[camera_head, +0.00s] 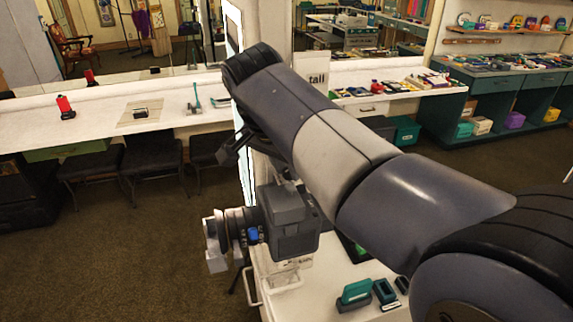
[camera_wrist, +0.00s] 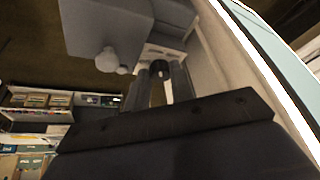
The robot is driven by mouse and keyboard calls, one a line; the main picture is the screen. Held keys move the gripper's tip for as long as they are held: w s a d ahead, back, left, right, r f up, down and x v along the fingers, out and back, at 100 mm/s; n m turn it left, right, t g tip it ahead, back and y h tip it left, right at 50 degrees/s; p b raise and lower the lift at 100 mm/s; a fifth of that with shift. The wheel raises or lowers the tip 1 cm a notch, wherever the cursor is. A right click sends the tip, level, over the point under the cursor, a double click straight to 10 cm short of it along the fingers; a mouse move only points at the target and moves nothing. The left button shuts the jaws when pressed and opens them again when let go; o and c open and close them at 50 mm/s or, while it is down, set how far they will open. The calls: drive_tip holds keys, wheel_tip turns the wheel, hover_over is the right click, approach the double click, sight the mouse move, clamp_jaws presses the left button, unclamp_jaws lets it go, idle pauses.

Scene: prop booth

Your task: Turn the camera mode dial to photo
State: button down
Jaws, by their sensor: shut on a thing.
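The camera (camera_head: 290,225) is a dark grey boxy body with a lens barrel (camera_head: 236,222) pointing left, standing at the near white counter. My arm comes down over it from the right, and my gripper is mostly hidden behind the arm there. In the wrist view my gripper (camera_wrist: 162,75) has its two dark fingers on either side of a small dark round knob, the mode dial (camera_wrist: 160,67), and is shut on it. Grey parts of the camera (camera_wrist: 110,30) fill the top of that view. The dial's markings and its setting cannot be read.
Small teal items (camera_head: 356,291) lie on the near counter right of the camera. A long white counter (camera_head: 60,130) with stools below runs along the left. A sign reading "tall" (camera_head: 317,80) stands behind my arm. Shelves (camera_head: 500,90) fill the right. Open floor (camera_head: 120,250) lies left.

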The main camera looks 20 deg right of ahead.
drive_tip(key=c, duration=1.2)
unclamp_jaws()
drive_tip(key=shift+c, duration=0.2)
drive_tip(key=v, duration=1)
drive_tip(key=shift+r+b, duration=0.3)
drive_tip(key=shift+r, duration=0.1)
drive_tip(key=shift+s, duration=0.1)
drive_tip(key=x, duration=1)
drive_tip(key=shift+f+p, duration=0.3)
drive_tip(key=shift+f, duration=0.15)
